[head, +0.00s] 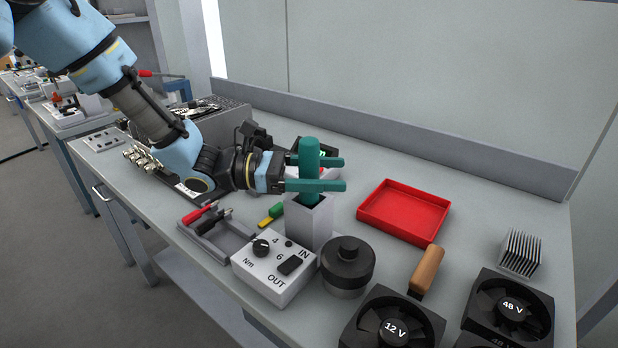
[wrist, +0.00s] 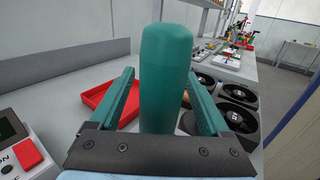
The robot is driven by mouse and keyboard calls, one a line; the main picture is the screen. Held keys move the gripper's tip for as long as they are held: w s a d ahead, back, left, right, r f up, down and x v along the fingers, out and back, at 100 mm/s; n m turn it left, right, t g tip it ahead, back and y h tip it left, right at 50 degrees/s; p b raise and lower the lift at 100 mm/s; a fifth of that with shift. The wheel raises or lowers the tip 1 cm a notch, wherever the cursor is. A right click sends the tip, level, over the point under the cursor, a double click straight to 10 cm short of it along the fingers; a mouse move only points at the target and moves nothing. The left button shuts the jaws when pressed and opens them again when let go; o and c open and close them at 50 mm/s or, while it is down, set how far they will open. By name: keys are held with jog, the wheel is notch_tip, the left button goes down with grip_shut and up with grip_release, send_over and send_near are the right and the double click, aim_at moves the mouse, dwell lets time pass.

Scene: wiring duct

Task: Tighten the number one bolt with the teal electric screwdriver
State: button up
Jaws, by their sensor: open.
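The teal electric screwdriver (head: 309,157) stands upright in a grey square holder (head: 309,222) on the bench. Its handle also shows large in the wrist view (wrist: 165,75). My gripper (head: 330,174) is open, with its two teal fingers on either side of the screwdriver handle. In the wrist view there are gaps between the handle and both fingers (wrist: 164,105). The screwdriver's lower part is hidden inside the holder. A white torque box (head: 273,270) with a knob, a switch and the marks Nm, IN and OUT stands before the holder. I cannot make out the number one bolt.
A red tray (head: 404,211) lies right of the holder. A black round object (head: 347,265), a wooden handle (head: 427,270), fans (head: 394,328) and a heat sink (head: 520,254) crowd the front right. Red and black pliers or leads (head: 205,215) lie left. The bench behind the tray is clear.

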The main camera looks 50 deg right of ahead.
grip_shut()
dwell(0.6)
